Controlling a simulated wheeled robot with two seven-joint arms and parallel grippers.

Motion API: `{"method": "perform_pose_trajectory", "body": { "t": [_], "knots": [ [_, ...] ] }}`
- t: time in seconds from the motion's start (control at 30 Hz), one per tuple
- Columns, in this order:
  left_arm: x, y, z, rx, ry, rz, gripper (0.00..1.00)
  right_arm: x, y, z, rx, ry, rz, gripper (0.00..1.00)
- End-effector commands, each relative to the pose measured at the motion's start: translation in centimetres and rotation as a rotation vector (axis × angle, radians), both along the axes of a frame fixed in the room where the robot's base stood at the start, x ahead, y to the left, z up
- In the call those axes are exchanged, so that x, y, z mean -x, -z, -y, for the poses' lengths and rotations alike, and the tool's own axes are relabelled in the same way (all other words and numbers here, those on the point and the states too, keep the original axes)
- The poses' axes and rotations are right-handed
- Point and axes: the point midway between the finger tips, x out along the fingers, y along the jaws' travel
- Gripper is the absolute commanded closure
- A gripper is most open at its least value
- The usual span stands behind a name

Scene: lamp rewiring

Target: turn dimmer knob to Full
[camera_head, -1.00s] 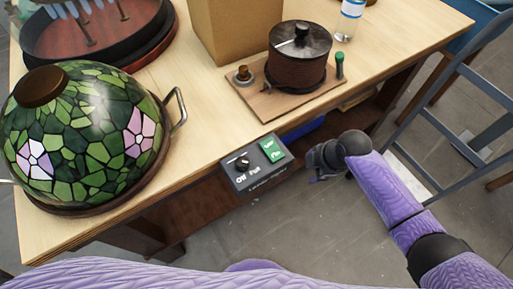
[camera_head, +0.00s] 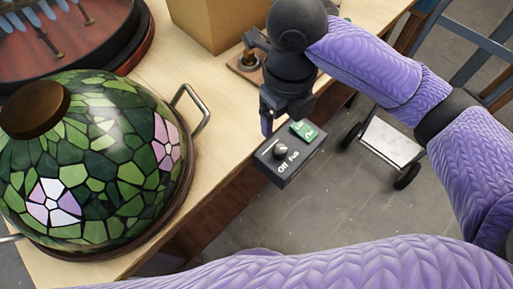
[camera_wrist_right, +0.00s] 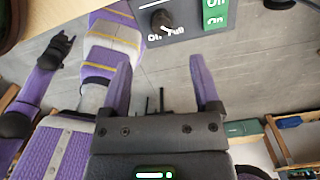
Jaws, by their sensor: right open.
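The dimmer box (camera_head: 290,172) is a dark box at the table's front edge, with a black knob (camera_head: 281,151), "Off" and "Full" labels and a green switch (camera_head: 304,131). My right gripper (camera_head: 267,122) hangs just behind the box in the head view, pointing down. In the right wrist view, its two purple fingers (camera_wrist_right: 160,65) are apart and empty. The knob (camera_wrist_right: 162,20) shows there beyond the fingertips, not touched. Its pale mark seems to lie toward the label side; the exact setting is hard to read. My left gripper (camera_wrist_right: 62,45) shows small in the wrist view.
A cardboard box (camera_head: 205,22) and a wooden board with a brass part (camera_head: 248,62) are behind the gripper. A grey wheeled stand (camera_head: 390,143) is on the floor at right.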

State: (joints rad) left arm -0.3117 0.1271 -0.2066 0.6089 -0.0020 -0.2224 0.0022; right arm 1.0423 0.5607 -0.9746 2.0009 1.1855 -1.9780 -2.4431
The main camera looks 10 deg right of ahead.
Motion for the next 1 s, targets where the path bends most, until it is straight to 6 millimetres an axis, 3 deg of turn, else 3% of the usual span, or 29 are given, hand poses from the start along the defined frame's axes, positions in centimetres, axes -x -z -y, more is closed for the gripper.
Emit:
{"method": "perform_pose_trajectory", "body": {
  "t": [0.4,0.53,0.77,0.83,1.0],
  "knots": [
    [2.1,3.9,-1.2,-0.022,-0.001,-0.050,0.45,0.1,8.8,0.0,0.000,0.001,-0.006,0.20],
    [2.2,4.3,-1.6,-0.030,-0.005,-0.055,0.45,0.1,9.8,0.0,-0.001,0.001,-0.003,0.20],
    [2.0,4.2,-1.9,-0.033,-0.004,-0.052,0.45,0.0,9.8,0.0,-0.001,0.001,0.000,0.20],
    [1.9,4.2,-1.9,-0.034,-0.003,-0.051,0.45,0.0,9.8,0.0,-0.001,0.001,0.000,0.28],
    [1.7,4.2,-1.9,-0.034,-0.001,-0.049,0.45,0.0,9.8,0.0,-0.001,0.001,0.000,0.64]
  ]
}}
